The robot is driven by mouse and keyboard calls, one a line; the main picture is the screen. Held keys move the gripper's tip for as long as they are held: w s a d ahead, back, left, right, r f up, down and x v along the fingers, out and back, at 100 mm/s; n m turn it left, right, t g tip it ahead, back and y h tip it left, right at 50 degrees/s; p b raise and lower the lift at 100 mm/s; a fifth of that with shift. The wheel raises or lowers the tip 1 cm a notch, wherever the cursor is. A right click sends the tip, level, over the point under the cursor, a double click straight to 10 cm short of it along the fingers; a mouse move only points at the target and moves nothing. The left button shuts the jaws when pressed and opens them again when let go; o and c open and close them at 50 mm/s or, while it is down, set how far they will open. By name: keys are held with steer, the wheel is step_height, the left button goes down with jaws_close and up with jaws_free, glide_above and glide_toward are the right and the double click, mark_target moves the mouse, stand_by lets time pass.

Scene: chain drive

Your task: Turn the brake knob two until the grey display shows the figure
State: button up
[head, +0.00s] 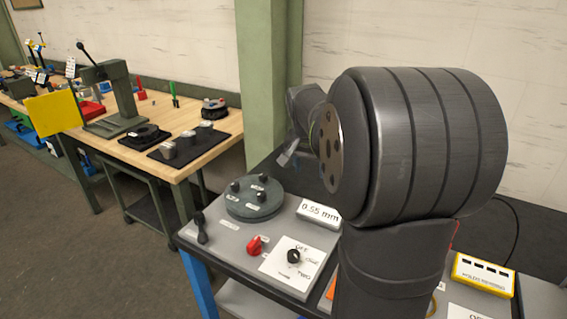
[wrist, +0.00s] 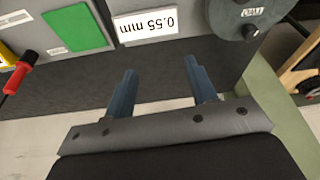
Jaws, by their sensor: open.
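A black knob (head: 293,256) sits on a white plate marked OFF, ONE and TWO on the grey bench panel in the head view. Its pointer is too small to read. A light grey display block (head: 319,212) behind it reads 0.55 mm; it also shows upside down in the wrist view (wrist: 147,25). My gripper (wrist: 160,66) is open and empty, its two blue-grey fingers apart and pointing toward the display's edge of the panel. In the head view my arm hides much of the bench's right side. The knob is not in the wrist view.
A red knob (head: 254,245) and a black lever (head: 201,228) are left of the plate. A round grey-green disc (head: 255,199) with several dark pegs stands behind them. A yellow box (head: 483,274) lies at right. A green square (wrist: 76,28) shows beside the display.

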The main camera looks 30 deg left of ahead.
steer(key=w+a+r+n+g+y, duration=0.1)
steer(key=w+a+n+y, duration=0.1)
steer(key=a+n, duration=0.4)
steer(key=w+a+r+n+y, duration=0.1)
steer(key=w+a+n, duration=0.2)
steer(key=a, duration=0.5)
glide_toward(263, 174)
steer(key=shift+n, duration=0.3)
steer(key=x, duration=0.8)
steer(key=shift+w+a+f, duration=0.1)
steer(key=shift+f, duration=0.25)
steer(key=shift+c, duration=0.2)
steer(key=c, duration=0.9)
